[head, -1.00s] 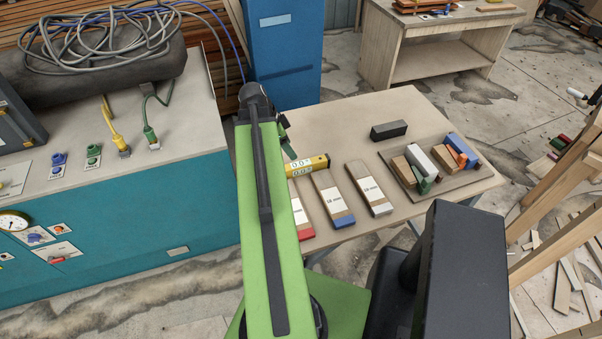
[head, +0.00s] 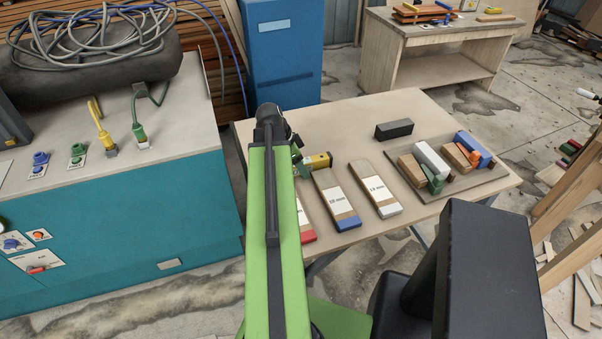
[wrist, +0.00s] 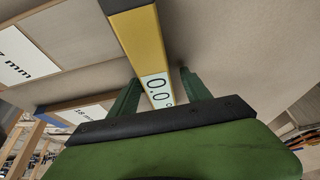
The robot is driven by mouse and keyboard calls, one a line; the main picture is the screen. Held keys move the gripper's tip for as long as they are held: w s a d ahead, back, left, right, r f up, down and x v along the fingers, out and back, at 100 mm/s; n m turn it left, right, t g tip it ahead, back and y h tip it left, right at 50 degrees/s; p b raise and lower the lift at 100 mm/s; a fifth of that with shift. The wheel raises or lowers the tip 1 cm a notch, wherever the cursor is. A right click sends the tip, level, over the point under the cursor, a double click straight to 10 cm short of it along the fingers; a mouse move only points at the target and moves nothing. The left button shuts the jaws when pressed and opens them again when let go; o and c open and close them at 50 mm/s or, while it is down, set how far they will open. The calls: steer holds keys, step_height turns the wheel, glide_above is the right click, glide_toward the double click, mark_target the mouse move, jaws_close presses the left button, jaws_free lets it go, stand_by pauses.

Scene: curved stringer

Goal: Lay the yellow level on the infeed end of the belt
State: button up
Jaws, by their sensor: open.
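The yellow level (head: 319,161) lies on the wooden table, its left part hidden behind my arm and gripper in the head view. In the wrist view the level (wrist: 146,40), yellow with a dark side and a white "0.0" display, runs between my two green fingers. My gripper (wrist: 158,90) is open, one finger on each side of the level, with a visible gap at the right; contact at the left cannot be told. In the head view my gripper (head: 301,162) is at the level's left part. I cannot make out a belt in either view.
Wooden slats with labels (head: 336,200) lie just in front of the level. A dark block (head: 394,130) and a board (head: 470,184) with several coloured blocks are to the right. A teal cabinet (head: 110,220) stands left, a blue cabinet (head: 283,60) behind. The table's back middle is clear.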

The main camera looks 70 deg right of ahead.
steer(key=shift+r, duration=0.1)
steer(key=shift+c, duration=0.3)
jaws_close()
steer(key=shift+r, duration=0.15)
